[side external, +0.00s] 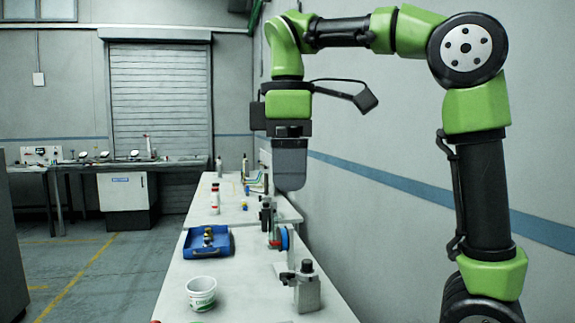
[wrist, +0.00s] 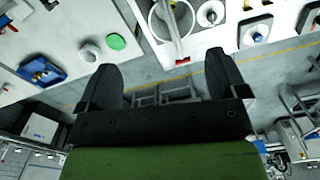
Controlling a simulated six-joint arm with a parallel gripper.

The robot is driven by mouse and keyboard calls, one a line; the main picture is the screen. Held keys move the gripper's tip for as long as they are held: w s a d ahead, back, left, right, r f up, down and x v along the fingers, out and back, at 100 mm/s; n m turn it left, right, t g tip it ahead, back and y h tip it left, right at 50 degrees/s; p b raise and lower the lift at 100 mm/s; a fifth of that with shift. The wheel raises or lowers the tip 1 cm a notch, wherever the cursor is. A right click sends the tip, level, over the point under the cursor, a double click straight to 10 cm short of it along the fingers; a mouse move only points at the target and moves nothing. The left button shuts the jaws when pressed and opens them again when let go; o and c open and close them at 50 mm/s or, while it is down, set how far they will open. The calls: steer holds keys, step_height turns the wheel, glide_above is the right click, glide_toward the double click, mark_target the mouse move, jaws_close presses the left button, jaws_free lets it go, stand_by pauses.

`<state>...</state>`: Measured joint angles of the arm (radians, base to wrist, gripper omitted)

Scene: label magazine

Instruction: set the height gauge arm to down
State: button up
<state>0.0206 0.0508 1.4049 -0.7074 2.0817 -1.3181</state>
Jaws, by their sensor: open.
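A grey metal block with a black knob on top and a small black part sticking out to its left (side external: 306,290) stands at the near right of the bench. It may be the height gauge, but I cannot tell for sure, nor can I read the position of its arm. My gripper (side external: 290,186) hangs pointing down, well above the bench and apart from everything on it. In the wrist view my gripper (wrist: 161,76) shows two dark fingers spread wide with nothing between them.
A white tub (side external: 201,292) stands on the near bench. A blue tray (side external: 196,243) holding small parts lies behind it, beside a fixture with a blue disc (side external: 284,239). Bottles (side external: 215,200) stand farther back. The wall is close on the right. The bench's front middle is clear.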

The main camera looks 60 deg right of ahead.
steer(key=c, duration=0.9)
steer(key=shift+w+a+f, duration=0.1)
steer(key=shift+w+f, duration=0.05)
steer(key=shift+w, duration=0.05)
steer(key=c, duration=0.3)
steer(key=shift+n+t+y, duration=0.3)
steer(key=shift+n+t, duration=0.1)
steer(key=shift+n, duration=0.3)
steer(key=w+a+f, duration=0.2)
steer(key=w, duration=0.1)
steer(key=shift+w+a+f, duration=0.15)
steer(key=shift+a+f, duration=0.1)
steer(key=shift+a, duration=0.1)
jaws_close()
steer(key=w+a+f+t+y, duration=0.2)
steer(key=w+a+f, duration=0.3)
steer(key=w+a, duration=0.15)
steer(key=shift+n, duration=0.4)
steer(key=x, duration=1.3)
steer(key=shift+s+a, duration=0.25)
steer(key=shift+a, duration=0.15)
